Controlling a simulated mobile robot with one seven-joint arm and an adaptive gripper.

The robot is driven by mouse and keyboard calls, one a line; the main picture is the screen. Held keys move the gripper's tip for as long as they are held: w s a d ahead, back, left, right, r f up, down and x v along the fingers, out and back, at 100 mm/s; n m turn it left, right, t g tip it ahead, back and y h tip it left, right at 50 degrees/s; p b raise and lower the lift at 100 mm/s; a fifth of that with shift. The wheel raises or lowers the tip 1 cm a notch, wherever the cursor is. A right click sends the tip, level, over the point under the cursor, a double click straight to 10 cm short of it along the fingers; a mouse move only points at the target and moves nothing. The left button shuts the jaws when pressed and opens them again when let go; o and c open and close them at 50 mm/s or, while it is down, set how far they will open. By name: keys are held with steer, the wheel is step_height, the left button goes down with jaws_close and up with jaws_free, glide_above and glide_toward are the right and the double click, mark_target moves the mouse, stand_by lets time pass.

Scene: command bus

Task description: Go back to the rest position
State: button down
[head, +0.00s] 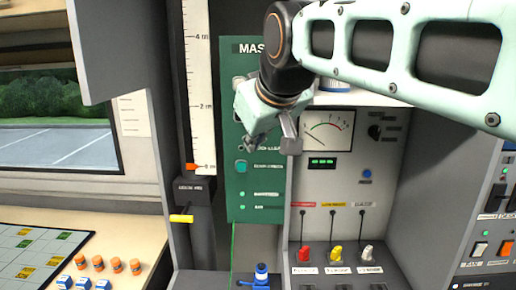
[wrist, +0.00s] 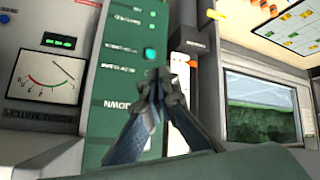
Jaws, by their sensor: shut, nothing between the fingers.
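My gripper (head: 270,140) is in front of the green mast panel (head: 238,202) in the head view, with my pale green arm reaching in from the upper right. In the wrist view my gripper (wrist: 157,80) has its two fingers together, with nothing between them. Behind the fingertips is the green panel (wrist: 112,85) with its teal button (wrist: 150,53). The fingers hide part of the panel. I cannot tell how far the fingertips are from its face.
A grey panel with a gauge (head: 327,131) and red, yellow and white plugs stands right of the green panel. A height scale (head: 200,85) and a yellow-handled lever (head: 182,218) are left. A desk with a grid board (head: 40,255) lies lower left, below a window (head: 60,120).

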steer(key=s+d+f+m+g+h, duration=0.1)
steer(key=s+d+f+m, duration=0.2)
steer(key=s+d+f, duration=0.4)
steer(key=s+d+f+m+g+h+p, duration=0.1)
steer(key=s+d+f+m, duration=0.3)
steer(key=s+f, duration=0.9)
steer(key=d+g, duration=0.1)
steer(key=d, duration=0.2)
steer(key=shift+d+f+h+p, duration=0.15)
steer(key=shift+d+h+p, duration=0.05)
steer(key=shift+h+p, duration=0.1)
